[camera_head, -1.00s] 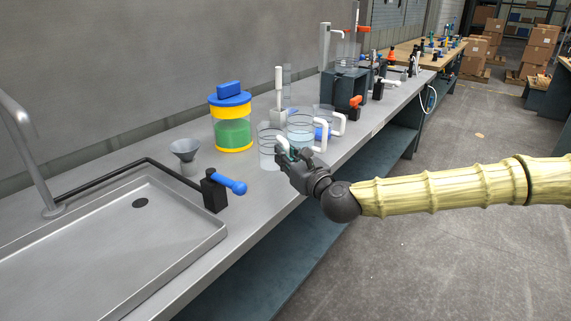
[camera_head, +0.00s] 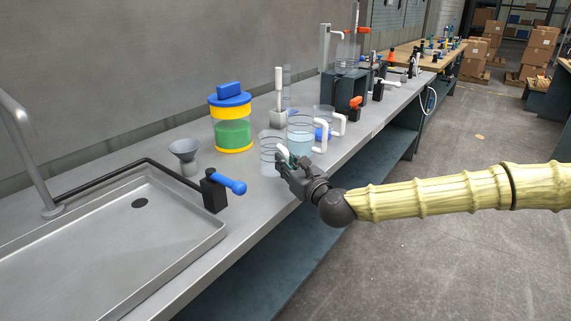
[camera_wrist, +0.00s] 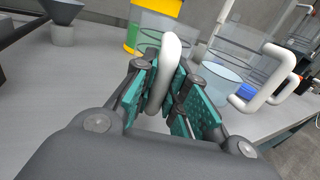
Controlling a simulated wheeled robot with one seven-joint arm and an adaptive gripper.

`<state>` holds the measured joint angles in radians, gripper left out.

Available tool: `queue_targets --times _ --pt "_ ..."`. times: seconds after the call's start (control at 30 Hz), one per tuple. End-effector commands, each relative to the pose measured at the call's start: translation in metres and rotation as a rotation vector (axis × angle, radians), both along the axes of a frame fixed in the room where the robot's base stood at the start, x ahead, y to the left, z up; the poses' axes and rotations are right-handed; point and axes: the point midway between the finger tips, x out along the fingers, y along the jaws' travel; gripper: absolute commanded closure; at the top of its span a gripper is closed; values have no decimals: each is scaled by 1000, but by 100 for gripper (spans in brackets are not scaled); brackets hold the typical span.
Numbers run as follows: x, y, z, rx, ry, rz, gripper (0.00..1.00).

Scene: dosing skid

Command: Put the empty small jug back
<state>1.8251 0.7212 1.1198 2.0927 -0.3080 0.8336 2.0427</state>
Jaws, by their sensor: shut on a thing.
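The small clear jug (camera_head: 270,158) is near the bench's front edge, to the left of a larger clear jug (camera_head: 300,136) that holds pale blue liquid. My gripper (camera_head: 284,160) is shut on the small jug's white handle, which stands between the teal finger pads in the wrist view (camera_wrist: 160,85). The small jug looks upright and empty; its base is partly hidden, so I cannot tell whether it touches the bench. The larger jug also shows in the wrist view (camera_wrist: 215,82), close on the right, with its own white handle.
A yellow-and-blue container with green contents (camera_head: 233,130) stands behind. A funnel (camera_head: 185,152), a blue-handled valve (camera_head: 229,184) and a sink (camera_head: 120,240) are to the left. Another clear jug with a white handle (camera_head: 338,124) stands behind the larger jug.

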Motion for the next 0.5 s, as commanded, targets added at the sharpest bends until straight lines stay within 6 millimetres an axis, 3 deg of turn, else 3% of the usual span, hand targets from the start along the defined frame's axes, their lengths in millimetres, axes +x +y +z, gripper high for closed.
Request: queue_targets --times 0.03,0.07,0.17,0.5 --pt "0 0 -3 0 0 0 100" --pt "0 0 -2 0 0 0 82" --pt "0 0 -2 0 0 0 64" --pt "0 0 0 0 0 0 64"
